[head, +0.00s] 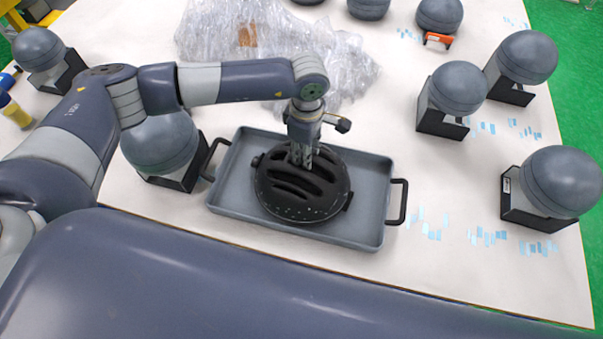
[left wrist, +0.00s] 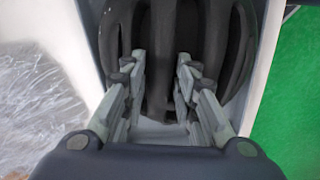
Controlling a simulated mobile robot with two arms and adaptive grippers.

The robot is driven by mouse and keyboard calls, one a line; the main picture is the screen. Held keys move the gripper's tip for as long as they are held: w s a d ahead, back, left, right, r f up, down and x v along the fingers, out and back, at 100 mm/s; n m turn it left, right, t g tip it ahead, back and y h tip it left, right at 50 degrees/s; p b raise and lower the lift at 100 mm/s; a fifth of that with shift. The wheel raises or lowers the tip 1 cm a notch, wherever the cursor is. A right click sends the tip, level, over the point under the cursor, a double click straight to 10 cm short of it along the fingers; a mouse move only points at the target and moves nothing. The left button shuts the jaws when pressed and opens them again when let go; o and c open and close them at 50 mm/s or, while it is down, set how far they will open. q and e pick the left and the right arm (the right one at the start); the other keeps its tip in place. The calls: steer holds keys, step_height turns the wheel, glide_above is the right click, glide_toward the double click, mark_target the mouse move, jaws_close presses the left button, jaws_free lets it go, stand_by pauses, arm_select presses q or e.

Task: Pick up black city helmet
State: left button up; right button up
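The black city helmet (head: 302,186) lies in a grey tray (head: 230,167), with its long vent slots facing up. It also fills the top of the left wrist view (left wrist: 212,35). My left gripper (head: 300,160) points down onto the helmet top from above. In the left wrist view my left gripper (left wrist: 161,65) has its fingers on either side of a helmet rib, partly closed and close against it. The fingertips are partly sunk in the vents, so their contact is hard to see. The helmet still rests in the tray. My right gripper is not in view.
The tray has black handles, the right one (head: 398,202) clear. A grey ball on a black stand (head: 160,145) is close to the tray's left side. Crumpled clear plastic (head: 220,30) lies behind. Several similar balls stand at right, including one near the edge (head: 555,182).

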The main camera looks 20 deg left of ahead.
arm_select(q)
jaws_close()
steer(key=shift+r, duration=0.1)
